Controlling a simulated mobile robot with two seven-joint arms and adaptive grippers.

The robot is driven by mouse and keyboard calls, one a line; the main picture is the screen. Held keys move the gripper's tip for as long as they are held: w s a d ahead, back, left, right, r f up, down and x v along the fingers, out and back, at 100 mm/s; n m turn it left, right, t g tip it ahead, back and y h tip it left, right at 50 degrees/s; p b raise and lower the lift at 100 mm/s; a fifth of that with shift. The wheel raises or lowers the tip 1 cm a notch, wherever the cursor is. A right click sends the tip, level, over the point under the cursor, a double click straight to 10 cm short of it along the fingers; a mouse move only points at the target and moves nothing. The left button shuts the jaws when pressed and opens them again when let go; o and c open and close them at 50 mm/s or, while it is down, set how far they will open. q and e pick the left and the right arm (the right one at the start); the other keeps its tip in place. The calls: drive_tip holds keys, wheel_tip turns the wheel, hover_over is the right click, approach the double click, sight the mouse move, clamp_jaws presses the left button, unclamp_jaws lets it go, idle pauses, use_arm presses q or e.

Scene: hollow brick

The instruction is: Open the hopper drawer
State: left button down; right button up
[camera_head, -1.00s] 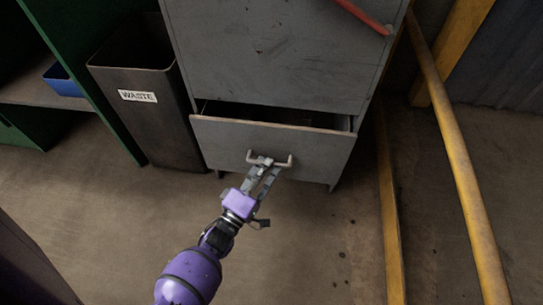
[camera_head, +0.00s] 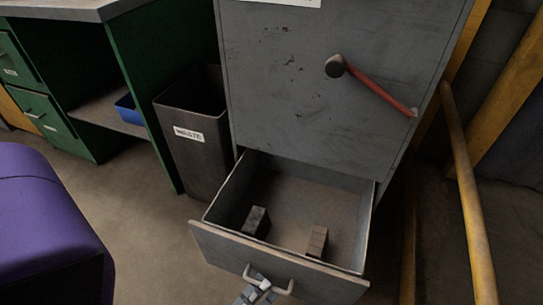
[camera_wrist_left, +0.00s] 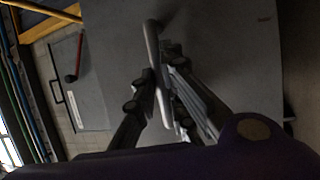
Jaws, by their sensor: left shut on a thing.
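The hopper drawer (camera_head: 275,262) is a grey metal drawer at the bottom of the grey cabinet (camera_head: 335,80). It stands well pulled out in the head view, and two small dark blocks (camera_head: 256,221) (camera_head: 317,242) lie inside it. Its light bar handle (camera_head: 284,291) is on the front panel. My left gripper (camera_head: 262,284) is shut on the handle, at the lower edge of the head view. In the left wrist view the fingers (camera_wrist_left: 160,92) close around the handle bar (camera_wrist_left: 152,45). My right gripper is not in view.
A dark waste bin (camera_head: 188,155) stands left of the cabinet, beside a green workbench (camera_head: 135,85) with a blue tray (camera_head: 129,110). A red lever (camera_head: 378,88) sticks out of the cabinet front. Yellow rails (camera_head: 470,200) stand on the right.

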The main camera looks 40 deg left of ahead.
use_arm(q)
drive_tip(key=shift+s+d, duration=0.1)
drive_tip(key=shift+s, duration=0.45)
drive_tip(key=c, duration=1.8)
unclamp_jaws()
drive_tip(key=v, duration=0.7)
drive_tip(key=shift+s+f, duration=0.1)
drive_tip(key=shift+s, duration=0.3)
drive_tip(key=shift+w, duration=0.1)
